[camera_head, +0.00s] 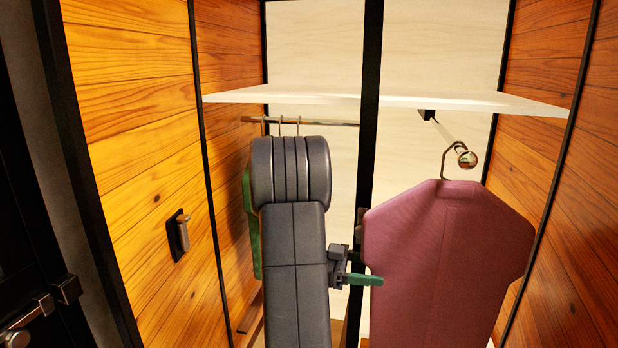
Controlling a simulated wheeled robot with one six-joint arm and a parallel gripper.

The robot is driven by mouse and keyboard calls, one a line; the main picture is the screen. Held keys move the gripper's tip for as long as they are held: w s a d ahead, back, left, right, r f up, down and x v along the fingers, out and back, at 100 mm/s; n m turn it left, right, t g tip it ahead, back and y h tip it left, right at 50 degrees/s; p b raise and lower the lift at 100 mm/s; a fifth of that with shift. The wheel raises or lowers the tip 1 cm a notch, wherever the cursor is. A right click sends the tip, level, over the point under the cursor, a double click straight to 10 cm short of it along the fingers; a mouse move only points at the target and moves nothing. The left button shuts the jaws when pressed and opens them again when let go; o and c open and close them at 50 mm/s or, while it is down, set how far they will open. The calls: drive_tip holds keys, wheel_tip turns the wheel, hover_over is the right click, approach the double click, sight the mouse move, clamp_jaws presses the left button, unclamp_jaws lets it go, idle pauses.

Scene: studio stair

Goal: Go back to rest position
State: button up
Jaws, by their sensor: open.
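My gripper (366,258) is open at the left edge of a dusky pink garment (450,265). A green-tipped finger overlaps the garment's edge in the picture; I cannot tell whether they touch. The garment hangs from a metal hook on the short right rail (445,135), which ends in a round metal knob. My dark grey arm fills the middle of the view and hides part of the left side.
A pale shelf (300,94) spans the wood-panelled closet above the rails. A black upright (368,120) stands mid-closet. Several hooks hang on the left rail (335,123), with a green garment (256,235) mostly behind my arm. A dark handle (179,234) is on the left panel.

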drive_tip(key=p+v, duration=0.2)
drive_tip(key=v, duration=0.8)
drive_tip(key=shift+w+a, duration=0.2)
drive_tip(key=shift+d, duration=0.1)
